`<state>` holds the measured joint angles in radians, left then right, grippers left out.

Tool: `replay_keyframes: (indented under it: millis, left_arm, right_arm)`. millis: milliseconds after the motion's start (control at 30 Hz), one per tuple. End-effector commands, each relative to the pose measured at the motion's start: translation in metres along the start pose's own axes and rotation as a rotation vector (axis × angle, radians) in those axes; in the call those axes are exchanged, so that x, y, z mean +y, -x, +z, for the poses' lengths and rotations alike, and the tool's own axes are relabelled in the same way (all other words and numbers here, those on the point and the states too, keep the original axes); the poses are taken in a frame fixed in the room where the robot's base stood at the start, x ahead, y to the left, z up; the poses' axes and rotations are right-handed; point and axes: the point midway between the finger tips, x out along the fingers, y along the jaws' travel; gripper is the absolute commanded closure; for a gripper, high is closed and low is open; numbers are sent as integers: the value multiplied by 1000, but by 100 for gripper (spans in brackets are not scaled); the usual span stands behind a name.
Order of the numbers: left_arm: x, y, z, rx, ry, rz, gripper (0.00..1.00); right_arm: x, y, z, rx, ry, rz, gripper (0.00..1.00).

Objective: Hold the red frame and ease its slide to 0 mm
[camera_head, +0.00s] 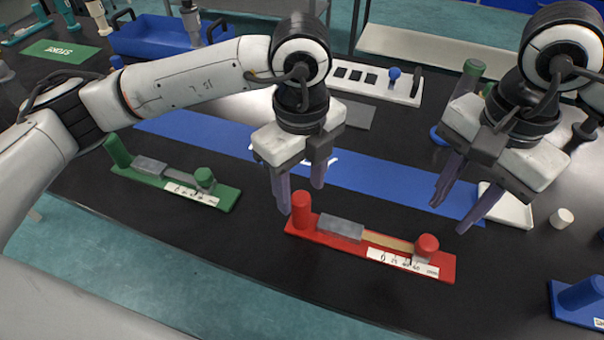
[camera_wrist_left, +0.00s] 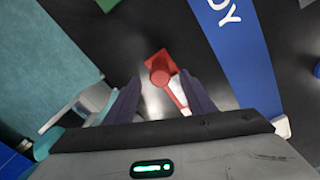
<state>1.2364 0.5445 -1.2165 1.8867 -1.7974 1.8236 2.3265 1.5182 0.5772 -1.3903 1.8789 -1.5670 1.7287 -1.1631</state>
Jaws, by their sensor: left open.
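The red frame (camera_head: 310,236) lies on the black table, with an upright red post (camera_head: 302,211) at its left end. It carries a grey block (camera_head: 340,229), a tan bar and a red-knobbed slide (camera_head: 427,246) by a white scale (camera_head: 402,262). The slide stands towards the right end of the scale; its exact reading is too small to tell. My left gripper (camera_head: 300,196) is open just above the post. In the left wrist view the post (camera_wrist_left: 160,72) shows between the fingertips (camera_wrist_left: 160,80), with no visible grip. My right gripper (camera_head: 452,214) is open above the table, behind the slide.
A similar green frame (camera_head: 150,179) lies to the left, and a blue one (camera_head: 580,308) at the lower right. A blue strip (camera_head: 400,190) runs behind the red frame. A white tray (camera_head: 508,208) and small white cylinder (camera_head: 562,217) stand at the right.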

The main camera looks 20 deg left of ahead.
Motion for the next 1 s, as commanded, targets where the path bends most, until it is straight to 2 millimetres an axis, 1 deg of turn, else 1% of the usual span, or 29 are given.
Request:
replay_keyframes:
  millis: [33, 200, 300, 400, 600, 833, 867, 1000]
  left_arm:
    - [1, -10, 0, 2, 0, 4, 50]
    - [1, -41, -1, 4, 1, 3, 50]
    - [1, -56, -1, 4, 0, 2, 50]
    - [0, -67, -1, 4, 0, 1, 50]
    - [0, -77, -1, 4, -1, 0, 50]
    - [0, -77, -1, 4, -1, -1, 50]
    - [0, -77, -1, 4, -1, -1, 54]
    - [0, -77, -1, 4, -1, -1, 77]
  right_arm:
    - [0, 0, 0, 0, 0, 0, 69]
    - [0, 0, 0, 0, 0, 0, 69]
    - [0, 0, 0, 0, 0, 0, 69]
    - [0, 0, 0, 0, 0, 0, 69]
    - [0, 0, 0, 0, 0, 0, 69]
    - [0, 0, 0, 0, 0, 0, 69]
    - [0, 0, 0, 0, 0, 0, 69]
    - [0, 0, 0, 0, 0, 0, 69]
